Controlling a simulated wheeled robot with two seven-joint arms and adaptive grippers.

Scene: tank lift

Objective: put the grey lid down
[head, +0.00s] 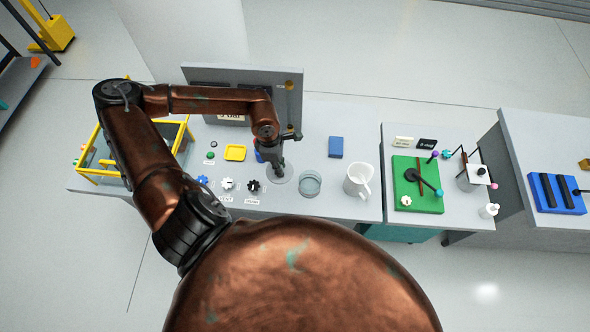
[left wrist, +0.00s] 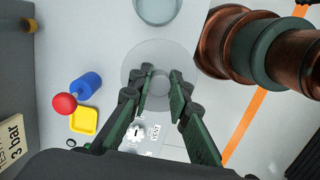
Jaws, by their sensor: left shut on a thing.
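The grey lid (left wrist: 137,60) is a round translucent disc with a small grey knob, seen in the left wrist view. In the head view the lid (head: 286,178) shows partly below my gripper. My left gripper (left wrist: 158,92) is shut on the knob, with a finger on each side. In the head view the left gripper (head: 278,172) points down over the table. I cannot tell whether the lid touches the table. An open glass jar (head: 310,185) stands just right of the lid; it also shows in the left wrist view (left wrist: 157,10). My right gripper is not in view.
Blue, white and black gears (head: 227,184) lie left of the lid. A yellow tray (head: 235,152), a blue block (head: 336,147) and a white mug (head: 358,180) stand nearby. A panel (head: 290,95) rises behind. Bare table (head: 312,140) lies behind the jar.

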